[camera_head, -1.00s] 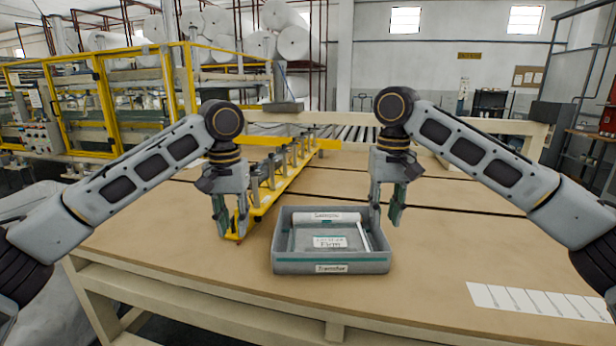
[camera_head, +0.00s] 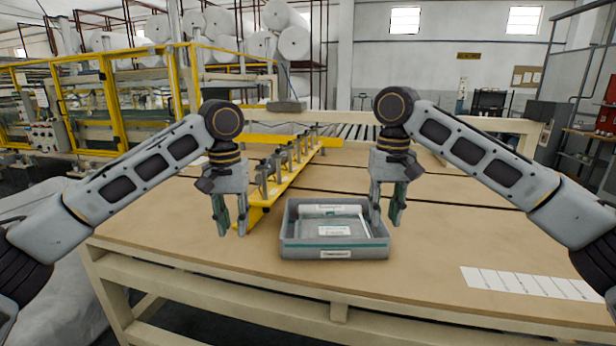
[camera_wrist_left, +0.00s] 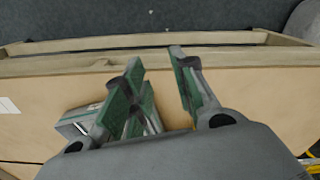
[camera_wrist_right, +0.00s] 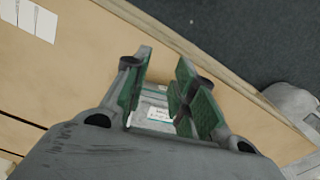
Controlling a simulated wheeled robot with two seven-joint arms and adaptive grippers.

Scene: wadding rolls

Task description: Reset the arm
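My left gripper (camera_head: 231,229) hangs pointing down over the table, left of the grey tray, with its fingers apart and nothing between them. Its open fingers also show in the left wrist view (camera_wrist_left: 160,85). My right gripper (camera_head: 387,216) hangs at the tray's right side, its fingers apart. In the right wrist view its fingers (camera_wrist_right: 160,85) are spread, with part of the tray visible beyond the gap. The grey tray (camera_head: 335,253) stands on the table and holds a white roll, labelled cards and a thin white stick.
The brown table (camera_head: 200,262) is largely clear in front. A yellow rail with several clamps (camera_head: 285,165) lies behind the left gripper. A white marked sheet (camera_head: 530,283) lies at the right. A roller conveyor (camera_head: 370,133) and a yellow-framed machine (camera_head: 105,100) stand behind.

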